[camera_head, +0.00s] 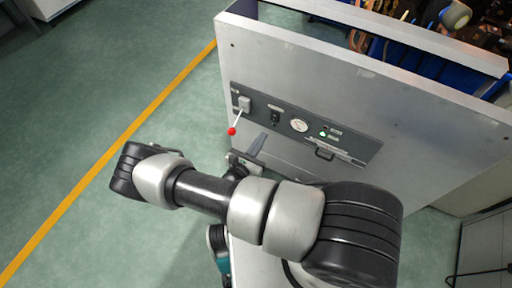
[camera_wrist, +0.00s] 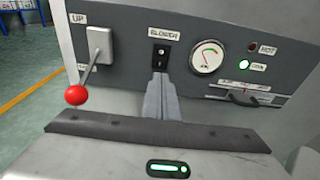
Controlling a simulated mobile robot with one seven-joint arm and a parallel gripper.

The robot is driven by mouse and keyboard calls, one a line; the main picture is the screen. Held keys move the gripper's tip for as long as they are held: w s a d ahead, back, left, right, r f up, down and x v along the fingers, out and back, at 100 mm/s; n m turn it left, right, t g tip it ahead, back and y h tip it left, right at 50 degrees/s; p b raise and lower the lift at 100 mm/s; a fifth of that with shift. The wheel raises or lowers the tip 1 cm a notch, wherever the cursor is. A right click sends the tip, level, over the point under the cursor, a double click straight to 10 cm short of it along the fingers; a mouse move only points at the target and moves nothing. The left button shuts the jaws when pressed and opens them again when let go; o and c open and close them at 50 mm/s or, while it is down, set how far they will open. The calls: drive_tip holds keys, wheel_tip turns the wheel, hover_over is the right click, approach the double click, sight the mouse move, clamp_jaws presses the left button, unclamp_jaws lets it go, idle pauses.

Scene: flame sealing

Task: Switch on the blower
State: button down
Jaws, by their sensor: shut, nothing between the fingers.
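The blower switch (camera_wrist: 161,55) is a black rocker under a "BLOWER" label on the dark control panel. In the head view the switch (camera_head: 275,118) sits between the lever and the gauge. My gripper (camera_wrist: 160,82) is shut and empty, its fingertips just below the switch in the wrist view. I cannot tell whether the tips touch it. In the head view my gripper (camera_head: 258,142) points up at the panel, partly hidden by my arm.
A lever with a red ball (camera_wrist: 76,95) juts out left of the switch. A round gauge (camera_wrist: 207,57) is at its right. A green light (camera_wrist: 244,64) is lit beside "COOL"-like lettering, below a dark red lamp (camera_wrist: 252,47). A slider (camera_wrist: 242,97) sits lower right. Open floor (camera_head: 90,110) lies left.

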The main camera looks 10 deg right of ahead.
sight(274, 121)
drive_tip(key=b+x, duration=0.1)
drive_tip(key=x, duration=0.6)
drive_tip(key=shift+w, duration=0.1)
